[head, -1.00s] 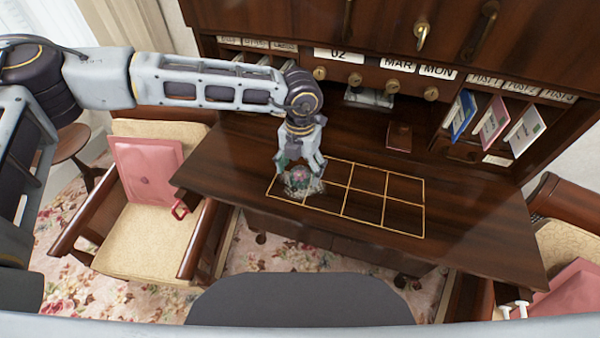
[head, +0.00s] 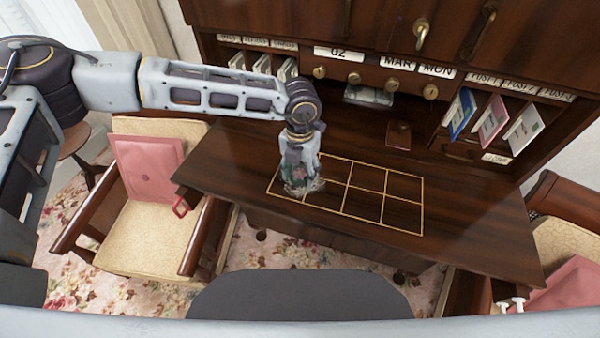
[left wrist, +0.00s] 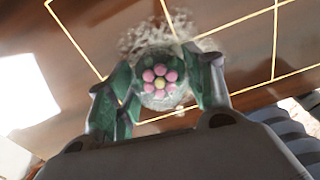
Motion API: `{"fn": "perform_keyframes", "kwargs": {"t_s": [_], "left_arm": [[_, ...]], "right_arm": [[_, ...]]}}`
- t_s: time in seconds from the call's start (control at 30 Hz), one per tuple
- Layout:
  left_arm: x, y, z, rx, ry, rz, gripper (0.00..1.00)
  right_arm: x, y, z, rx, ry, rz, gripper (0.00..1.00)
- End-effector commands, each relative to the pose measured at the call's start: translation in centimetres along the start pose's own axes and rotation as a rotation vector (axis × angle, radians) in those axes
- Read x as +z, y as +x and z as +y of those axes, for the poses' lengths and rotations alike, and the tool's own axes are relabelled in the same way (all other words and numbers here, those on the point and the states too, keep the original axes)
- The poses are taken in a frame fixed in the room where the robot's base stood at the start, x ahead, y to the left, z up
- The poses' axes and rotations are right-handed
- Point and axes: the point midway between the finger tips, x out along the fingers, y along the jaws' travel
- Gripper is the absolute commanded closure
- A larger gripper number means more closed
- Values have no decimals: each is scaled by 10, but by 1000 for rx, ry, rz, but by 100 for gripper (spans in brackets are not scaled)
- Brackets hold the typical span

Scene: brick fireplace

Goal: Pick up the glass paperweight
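The glass paperweight (left wrist: 160,80) is a clear dome with a pink flower and a yellow centre inside. It is at the left end of the gold-lined grid on the desk. My left gripper (head: 301,184) points down over it and hides most of it in the head view. In the left wrist view the two fingers of my left gripper (left wrist: 164,84) lie against opposite sides of the glass, shut on it. The paperweight is at or very near the desk top. My right gripper is not in view.
The gold grid (head: 384,205) is otherwise empty. A small brown item (head: 399,135) lies behind it on the desk (head: 460,215). Pigeonholes with blue, pink and white cards (head: 492,118) stand at the back right. A chair with a pink cushion (head: 147,170) is at the left.

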Motion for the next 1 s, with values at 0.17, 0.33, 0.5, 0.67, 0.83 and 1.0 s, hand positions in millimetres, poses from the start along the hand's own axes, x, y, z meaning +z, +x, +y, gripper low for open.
{"fn": "perform_keyframes", "kwargs": {"t_s": [0.17, 0.33, 0.5, 0.67, 0.83, 1.0], "left_arm": [[0, 0, 0, 1, 0, 0, 78], [0, 0, 0, 1, 0, -1, 81], [0, -2, 0, 0, 0, -1, 81], [1, -11, 0, 0, -1, -2, 81], [1, -30, 0, 0, -1, -4, 81], [1, -55, 0, 1, 0, -4, 81]], "right_arm": [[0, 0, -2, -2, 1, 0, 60], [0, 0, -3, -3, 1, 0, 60], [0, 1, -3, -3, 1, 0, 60], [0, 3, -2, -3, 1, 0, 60], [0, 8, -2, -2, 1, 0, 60], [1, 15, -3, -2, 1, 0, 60]]}}
